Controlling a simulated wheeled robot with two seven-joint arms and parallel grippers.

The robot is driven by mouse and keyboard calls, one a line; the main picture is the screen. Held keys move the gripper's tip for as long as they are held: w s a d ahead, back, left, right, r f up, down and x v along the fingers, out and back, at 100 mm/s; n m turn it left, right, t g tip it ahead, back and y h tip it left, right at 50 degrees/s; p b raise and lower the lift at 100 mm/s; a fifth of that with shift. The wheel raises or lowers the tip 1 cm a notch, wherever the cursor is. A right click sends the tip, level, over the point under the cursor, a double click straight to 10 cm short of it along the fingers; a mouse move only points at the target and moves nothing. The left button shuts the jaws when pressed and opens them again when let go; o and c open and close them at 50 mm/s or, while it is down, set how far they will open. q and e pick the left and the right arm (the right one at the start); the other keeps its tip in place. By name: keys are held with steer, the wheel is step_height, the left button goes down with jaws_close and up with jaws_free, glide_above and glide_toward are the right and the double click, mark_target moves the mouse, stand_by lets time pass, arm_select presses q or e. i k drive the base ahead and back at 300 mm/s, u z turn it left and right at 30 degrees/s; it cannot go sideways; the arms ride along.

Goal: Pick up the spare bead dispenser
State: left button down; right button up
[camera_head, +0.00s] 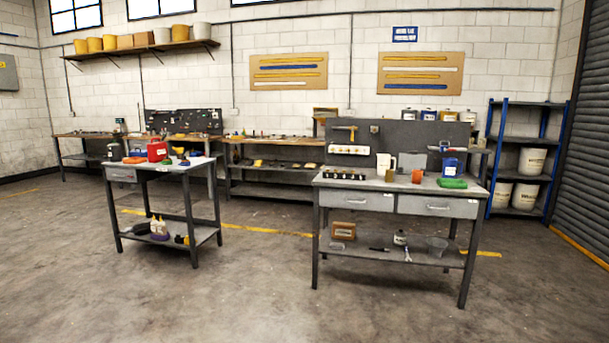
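I cannot tell for sure which item is the spare bead dispenser; the small items are too far off to make out. On the left workbench (205,163) stand a red can (157,151), a dark grey item with an orange piece beside it, and small green and red things. On the right workbench (335,184) stand a row of small dark pieces (343,174), a white jug (383,163), an orange-brown cup (416,176), a blue container (451,166) and a green folded item (452,183). Neither of my grippers is in view.
The left bench's lower shelf holds white bottles (158,226). A blue rack (522,179) with white pails stands at right. The foreground floor and the gap between benches are clear.

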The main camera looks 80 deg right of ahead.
mark_target(390, 173)
steer(key=k, duration=0.8)
steer(key=z, duration=3.8)
steer(key=i, duration=2.1)
steer(key=u, duration=1.15)
steer(key=i, duration=1.85)
steer(key=z, duration=0.2)
